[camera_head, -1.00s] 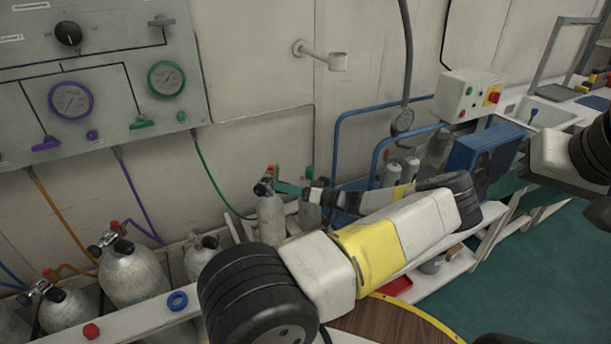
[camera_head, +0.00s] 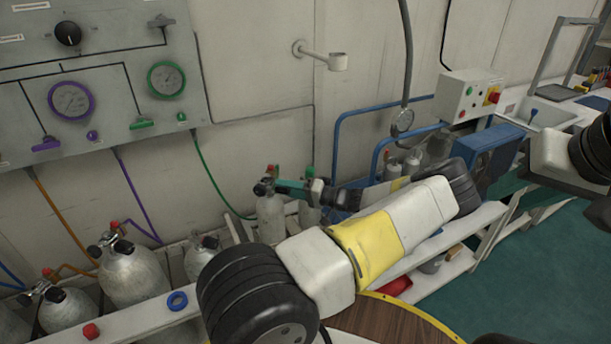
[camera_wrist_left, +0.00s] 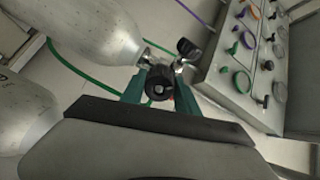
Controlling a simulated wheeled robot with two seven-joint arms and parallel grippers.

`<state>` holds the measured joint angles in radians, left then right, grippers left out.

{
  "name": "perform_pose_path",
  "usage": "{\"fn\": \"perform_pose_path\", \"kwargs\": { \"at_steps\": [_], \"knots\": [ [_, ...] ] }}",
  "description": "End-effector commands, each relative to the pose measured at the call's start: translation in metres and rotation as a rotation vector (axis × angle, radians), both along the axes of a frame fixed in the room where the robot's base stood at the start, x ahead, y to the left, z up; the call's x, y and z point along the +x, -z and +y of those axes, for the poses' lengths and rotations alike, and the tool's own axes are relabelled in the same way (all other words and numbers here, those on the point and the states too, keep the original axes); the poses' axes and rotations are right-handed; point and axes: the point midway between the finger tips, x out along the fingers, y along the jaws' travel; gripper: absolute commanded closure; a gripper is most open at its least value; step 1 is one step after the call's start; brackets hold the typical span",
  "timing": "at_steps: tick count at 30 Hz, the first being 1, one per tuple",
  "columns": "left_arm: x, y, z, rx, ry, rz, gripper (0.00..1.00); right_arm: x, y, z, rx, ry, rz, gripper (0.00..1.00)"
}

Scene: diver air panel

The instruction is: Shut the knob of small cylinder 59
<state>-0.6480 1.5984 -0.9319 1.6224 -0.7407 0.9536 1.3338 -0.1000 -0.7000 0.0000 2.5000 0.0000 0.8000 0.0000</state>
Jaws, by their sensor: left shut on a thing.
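A small grey cylinder (camera_head: 270,218) stands by the wall in the head view, with a black valve knob at its top. No number is readable on it. My left gripper (camera_head: 277,186) reaches this valve from the right with its green fingers. In the left wrist view, the green fingers of my left gripper (camera_wrist_left: 159,92) are on both sides of a round black knob (camera_wrist_left: 160,83), shut on it. The cylinder body (camera_wrist_left: 98,28) lies to the upper left there. The fingers partly hide the valve. My right arm shows at the right edge, its fingers unseen.
A second small cylinder (camera_head: 309,216) stands close to the right of the gripped one. A gauge panel (camera_head: 105,100) hangs at the left. Larger cylinders (camera_head: 133,275) stand at the lower left behind a white rail. A green hose (camera_head: 205,175) runs down nearby.

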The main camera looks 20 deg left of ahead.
Motion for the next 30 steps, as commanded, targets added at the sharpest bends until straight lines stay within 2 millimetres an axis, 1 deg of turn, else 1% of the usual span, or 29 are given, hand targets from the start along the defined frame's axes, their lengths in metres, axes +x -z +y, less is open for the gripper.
{"fn": "perform_pose_path", "kwargs": {
  "at_steps": [30],
  "knots": [
    [0.0010, 0.0020, -0.0006, -0.080, 0.001, 0.962, 1.00, 0.0000, 0.0000, 0.0000, 0.000, 0.000, 0.000, 0.64]
  ]
}}
